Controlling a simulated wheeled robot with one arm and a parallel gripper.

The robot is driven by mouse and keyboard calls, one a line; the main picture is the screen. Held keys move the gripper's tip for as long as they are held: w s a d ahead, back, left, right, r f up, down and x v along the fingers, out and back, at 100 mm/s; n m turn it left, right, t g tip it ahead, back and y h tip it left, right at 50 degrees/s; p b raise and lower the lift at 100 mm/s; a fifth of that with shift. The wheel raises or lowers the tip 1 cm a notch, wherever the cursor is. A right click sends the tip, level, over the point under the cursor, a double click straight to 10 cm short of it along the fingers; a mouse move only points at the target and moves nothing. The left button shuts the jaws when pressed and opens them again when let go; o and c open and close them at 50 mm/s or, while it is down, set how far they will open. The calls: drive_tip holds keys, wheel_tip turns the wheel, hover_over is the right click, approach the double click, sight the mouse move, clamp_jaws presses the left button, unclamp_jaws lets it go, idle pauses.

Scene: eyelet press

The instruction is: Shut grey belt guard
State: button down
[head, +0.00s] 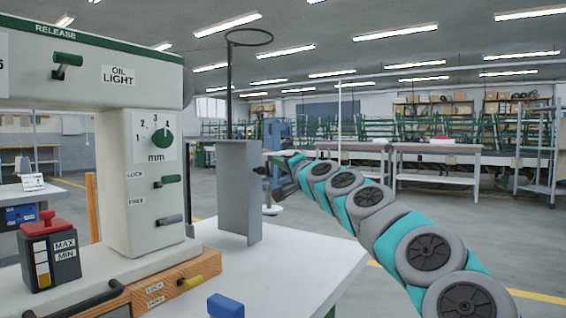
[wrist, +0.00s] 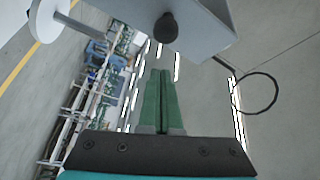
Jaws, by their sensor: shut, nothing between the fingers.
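The grey belt guard (head: 239,192) is a tall flat panel with a bent edge. It stands upright to the right of the press (head: 141,185), swung out from it, so it is open. My gripper (head: 273,177) is at the right edge of the guard in the head view, its fingertips small and partly hidden there. In the wrist view my gripper's green fingers (wrist: 161,85) are shut together and empty. They point toward the guard (wrist: 213,25) and its dark round knob (wrist: 166,27). I cannot tell whether they touch.
The press has a green dial (head: 162,138), small levers and a red-topped oil box (head: 50,250). A blue block (head: 225,306) lies on the white tabletop (head: 290,262). A thin pole with a black ring (head: 249,37) rises behind the guard. Open floor lies to the right.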

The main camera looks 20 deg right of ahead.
drive_tip(key=shift+s+a+f, duration=0.35)
drive_tip(key=shift+s+a, duration=0.05)
drive_tip(key=shift+a, duration=0.25)
drive_tip(key=shift+s+a+f, duration=0.35)
drive_tip(key=shift+a, duration=0.25)
drive_tip(key=s+a+p, duration=0.2)
drive_tip(key=s+a, duration=0.6)
drive_tip(key=a, duration=0.1)
drive_tip(key=shift+s+a, duration=0.25)
